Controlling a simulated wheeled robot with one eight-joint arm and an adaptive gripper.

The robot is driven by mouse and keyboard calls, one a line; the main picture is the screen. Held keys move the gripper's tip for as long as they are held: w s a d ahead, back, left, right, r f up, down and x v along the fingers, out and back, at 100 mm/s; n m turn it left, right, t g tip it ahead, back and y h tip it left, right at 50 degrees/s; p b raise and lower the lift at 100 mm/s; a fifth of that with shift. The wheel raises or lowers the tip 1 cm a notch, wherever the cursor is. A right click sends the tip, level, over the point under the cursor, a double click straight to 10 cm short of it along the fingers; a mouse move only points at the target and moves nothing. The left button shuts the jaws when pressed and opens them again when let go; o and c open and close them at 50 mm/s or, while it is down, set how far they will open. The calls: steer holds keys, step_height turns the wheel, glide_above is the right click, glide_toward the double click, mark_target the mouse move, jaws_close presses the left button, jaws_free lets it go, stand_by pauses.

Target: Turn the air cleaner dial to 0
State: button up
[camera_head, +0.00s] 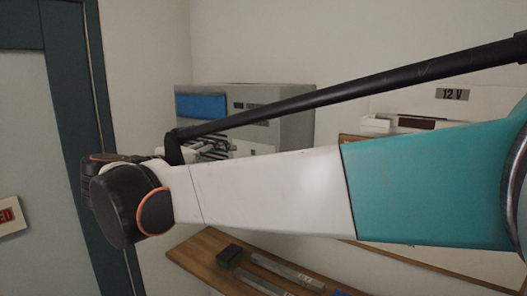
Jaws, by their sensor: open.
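A grey box-shaped unit (290,130) with a blue panel (201,107) and dark slots on its front stands against the wall in the head view. It looks like the air cleaner, but its lettering is too small to read. I cannot make out the dial; my arm crosses in front of the unit and hides its lower part. My gripper (212,150) shows small and partly hidden behind my arm, in front of the unit's slotted face. It is open, and I see nothing held in it. Whether it touches the unit, I cannot tell.
A wooden shelf (200,250) below my arm holds a dark green block (229,254) and grey bars (285,272). At right, a white panel marked 12 V (453,95) stands behind my arm. A dark door frame (92,70) is at left.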

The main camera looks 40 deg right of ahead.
steer(key=f+v, duration=0.1)
steer(key=v, duration=0.5)
steer(key=shift+s+a, duration=0.25)
steer(key=shift+a, duration=0.15)
stand_by(0.6)
steer(key=s+d+f+y+b, duration=0.2)
steer(key=s+f+b, duration=0.15)
steer(key=f, duration=0.55)
steer(key=s+d+f+y+b, duration=0.1)
steer(key=s+f+y+b, duration=0.2)
steer(key=f, duration=0.6)
steer(key=s+d+f+y+b, duration=0.1)
steer(key=d+f+y+b, duration=0.1)
steer(key=f+b, duration=0.5)
steer(key=s+a+f+m+y+b, duration=0.1)
steer(key=s+a+f+y+b, duration=0.1)
steer(key=f, duration=0.6)
steer(key=s+a+f+m+t+y+b, duration=0.1)
steer(key=s+a+f+y+b, duration=0.1)
steer(key=f+b, duration=0.3)
steer(key=s+a+f+m+y+b, duration=0.1)
steer(key=s+a+f+y+b, duration=0.2)
steer(key=f, duration=0.8)
steer(key=shift+s+f+m+t+y+b, duration=0.3)
steer(key=shift+f+t+y+b, duration=0.1)
steer(key=shift+y+b, duration=0.1)
